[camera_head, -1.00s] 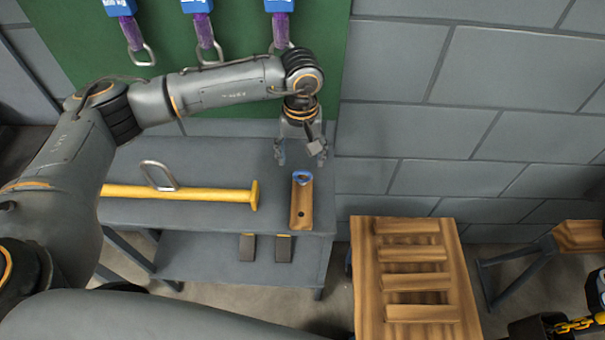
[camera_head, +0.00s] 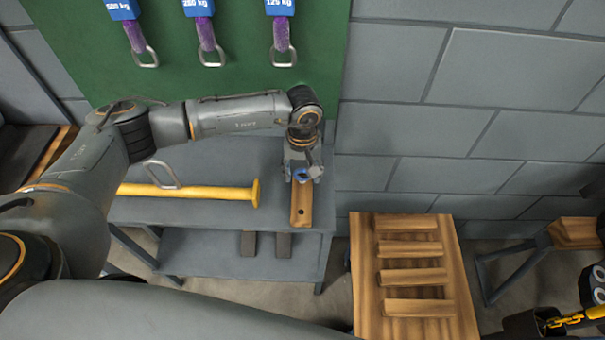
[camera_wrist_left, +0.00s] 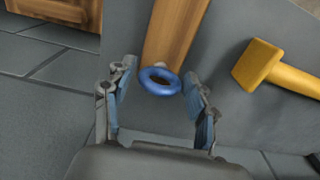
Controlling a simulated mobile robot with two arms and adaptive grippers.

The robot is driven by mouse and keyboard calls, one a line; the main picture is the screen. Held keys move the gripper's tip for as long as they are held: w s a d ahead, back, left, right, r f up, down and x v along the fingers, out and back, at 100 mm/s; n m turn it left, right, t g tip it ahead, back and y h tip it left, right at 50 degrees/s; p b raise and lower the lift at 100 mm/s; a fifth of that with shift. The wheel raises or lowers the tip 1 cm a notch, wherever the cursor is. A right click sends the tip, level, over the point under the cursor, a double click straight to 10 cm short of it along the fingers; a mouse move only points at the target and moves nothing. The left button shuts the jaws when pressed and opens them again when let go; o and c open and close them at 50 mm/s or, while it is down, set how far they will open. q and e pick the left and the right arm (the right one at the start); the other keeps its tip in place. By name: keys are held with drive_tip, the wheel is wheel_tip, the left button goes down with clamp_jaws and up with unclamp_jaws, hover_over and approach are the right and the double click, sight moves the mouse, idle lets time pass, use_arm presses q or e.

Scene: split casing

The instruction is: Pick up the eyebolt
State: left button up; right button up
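The eyebolt (camera_head: 302,174) is a blue ring at the far end of a wooden block (camera_head: 301,206) on the grey bench. In the left wrist view the blue ring of the eyebolt (camera_wrist_left: 160,81) lies between the fingertips, with a gap on both sides. My left gripper (camera_head: 303,178) is over the ring from above; its fingers (camera_wrist_left: 157,88) are open and hold nothing. My right gripper is not in view.
A slatted wooden table (camera_head: 364,290) stands to the right. Straps with metal rings (camera_head: 284,57) hang on the green board behind.

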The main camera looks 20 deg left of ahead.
use_arm(q)
clamp_jaws()
drive_tip(key=shift+r, duration=0.15)
